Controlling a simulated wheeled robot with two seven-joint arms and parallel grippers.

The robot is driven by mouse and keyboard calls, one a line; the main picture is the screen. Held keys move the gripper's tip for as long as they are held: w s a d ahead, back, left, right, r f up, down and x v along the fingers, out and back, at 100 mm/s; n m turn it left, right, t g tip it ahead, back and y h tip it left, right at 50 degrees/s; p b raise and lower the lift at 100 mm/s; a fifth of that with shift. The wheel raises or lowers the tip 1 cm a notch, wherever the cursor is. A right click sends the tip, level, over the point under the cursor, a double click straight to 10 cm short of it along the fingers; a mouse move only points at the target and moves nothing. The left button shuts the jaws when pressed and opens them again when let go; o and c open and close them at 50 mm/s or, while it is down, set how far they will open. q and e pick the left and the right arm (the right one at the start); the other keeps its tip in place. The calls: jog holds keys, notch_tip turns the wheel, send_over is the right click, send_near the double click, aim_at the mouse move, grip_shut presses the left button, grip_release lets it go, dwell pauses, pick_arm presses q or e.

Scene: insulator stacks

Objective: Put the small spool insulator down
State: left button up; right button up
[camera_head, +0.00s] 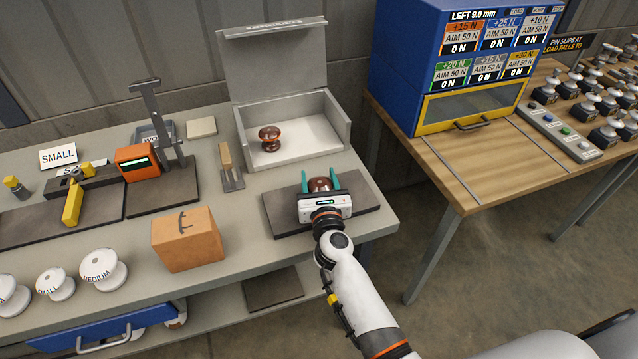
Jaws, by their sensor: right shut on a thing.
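My right gripper (320,184) reaches in from the bottom over the dark mat (365,217) at the table's right side. Its green fingers stand on both sides of a glossy brown spool insulator (319,184) and are shut on it. The gripper body hides the lower part of this spool, so I cannot tell whether it touches the mat. A similar brown spool (269,138) sits in the open grey box behind. My left gripper is not in view.
The open grey box (342,122) has its lid raised. A cardboard box (187,240), an orange device with a stand (138,163) and labelled white spools (102,269) are on the left. A wooden bench with a blue cabinet (400,60) is at right.

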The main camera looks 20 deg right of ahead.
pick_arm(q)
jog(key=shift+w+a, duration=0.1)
pick_arm(e)
jog(key=shift+r, duration=0.15)
jog(key=o, duration=0.7)
jog(key=shift+f, duration=0.2)
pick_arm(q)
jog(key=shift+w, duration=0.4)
pick_arm(e)
jog(key=o, duration=0.4)
jog(key=shift+s+r, duration=0.2)
jog(key=s, duration=0.3)
jog(key=s+a+b, duration=0.1)
jog(key=s, duration=0.6)
jog(key=shift+s+a+f, duration=0.1)
jog(key=shift+s+a, duration=0.2)
jog(key=shift+a, duration=0.1)
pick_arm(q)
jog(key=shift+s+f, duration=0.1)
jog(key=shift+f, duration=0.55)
pick_arm(e)
jog(key=shift+s+a, duration=0.1)
jog(key=shift+s, duration=0.4)
